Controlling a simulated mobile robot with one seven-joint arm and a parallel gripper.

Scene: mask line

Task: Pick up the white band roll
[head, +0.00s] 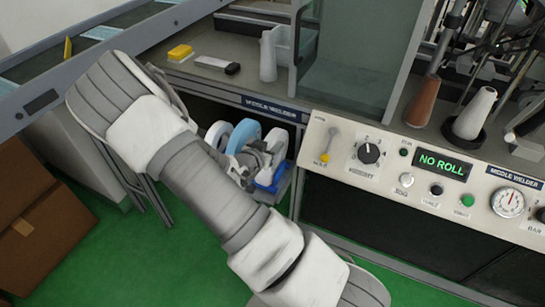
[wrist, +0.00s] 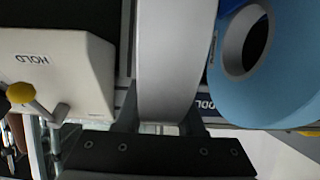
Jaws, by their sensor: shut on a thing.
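The white band roll (wrist: 175,55) stands edge-on in the middle of the wrist view, between the two fingers of my gripper (wrist: 160,124). My gripper is shut on the lower part of its rim as seen there. In the head view the roll (head: 277,141) shows in part on the shelf under the machine, right of a blue roll. My gripper (head: 259,158) is in front of it, and hides much of it. I cannot tell whether the roll still touches its support.
The blue roll (wrist: 279,45) is close beside the held roll; it also shows in the head view (head: 244,134). Another white roll (head: 214,134) stands left of it. The control panel (head: 390,190) reads "NO ROLL". Cardboard boxes (head: 45,235) stand at left; green floor is clear between.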

